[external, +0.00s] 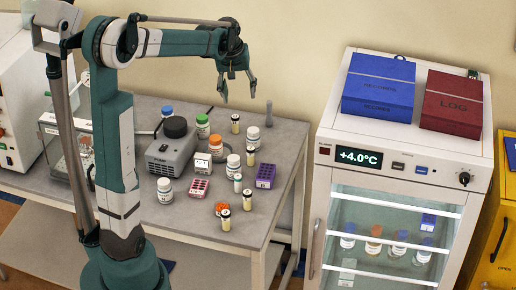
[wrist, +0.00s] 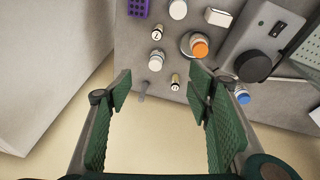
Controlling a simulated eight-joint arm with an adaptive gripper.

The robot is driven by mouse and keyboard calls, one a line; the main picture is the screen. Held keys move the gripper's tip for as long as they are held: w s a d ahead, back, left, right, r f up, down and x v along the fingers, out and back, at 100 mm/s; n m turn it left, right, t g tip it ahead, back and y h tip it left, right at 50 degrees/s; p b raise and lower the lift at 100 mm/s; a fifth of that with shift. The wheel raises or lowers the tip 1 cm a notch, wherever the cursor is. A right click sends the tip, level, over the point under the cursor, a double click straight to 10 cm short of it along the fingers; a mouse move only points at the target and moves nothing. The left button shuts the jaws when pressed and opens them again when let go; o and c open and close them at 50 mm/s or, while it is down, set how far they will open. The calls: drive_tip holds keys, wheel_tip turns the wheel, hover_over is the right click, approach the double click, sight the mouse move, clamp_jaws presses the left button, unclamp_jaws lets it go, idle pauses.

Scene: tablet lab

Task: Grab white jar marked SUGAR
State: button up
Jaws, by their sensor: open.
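Several white jars stand on the grey table, and their labels are too small to read, so I cannot tell which is marked SUGAR. White-capped ones are at the back right (external: 252,136), in the middle (external: 233,164) and at the front left (external: 165,191). The wrist view shows the back-right jar (wrist: 156,60) and the middle one (wrist: 178,9). My gripper (external: 239,88) is open and empty, raised above the table's back edge. In the wrist view its fingers (wrist: 161,92) are spread, with no jar between them.
Orange-capped (external: 212,144), green-capped (external: 203,126) and blue-capped (external: 167,112) jars stand nearby. Small dark-capped vials, a purple rack (external: 265,176) and a grey device (external: 172,152) crowd the table. A grey pestle-like object (external: 269,112) stands behind. A glass-front fridge (external: 405,168) is at right.

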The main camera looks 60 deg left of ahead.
sight(172, 110)
drive_tip(key=s+a+f+n, duration=0.2)
drive_tip(key=s+a+f, duration=0.2)
drive_tip(key=a+f, duration=0.3)
drive_tip(key=s+a+f+n+g+h, duration=0.1)
drive_tip(key=s+a+f+n, duration=0.2)
drive_tip(key=a, duration=1.5)
drive_tip(key=s+a+f+n+g+b, duration=0.1)
drive_tip(key=s+a+f+n, duration=0.2)
drive_tip(key=a+f, duration=0.9)
drive_tip(key=shift+s+a+f+h, duration=0.1)
drive_tip(key=shift+s+a+h, duration=0.1)
drive_tip(key=shift+s, duration=0.35)
drive_tip(key=shift+s+a+f+h, duration=0.1)
drive_tip(key=shift+s+a+f, duration=0.05)
drive_tip(key=shift+s, duration=0.45)
drive_tip(key=shift+s+a+f+h, duration=0.1)
drive_tip(key=shift+s+a, duration=0.1)
drive_tip(key=shift+s, duration=0.35)
drive_tip(key=shift+s+a+f, duration=0.3)
drive_tip(key=shift+f, duration=1.3)
drive_tip(key=shift+f, duration=0.15)
drive_tip(key=shift+f+p, duration=0.3)
drive_tip(key=shift+f, duration=2.15)
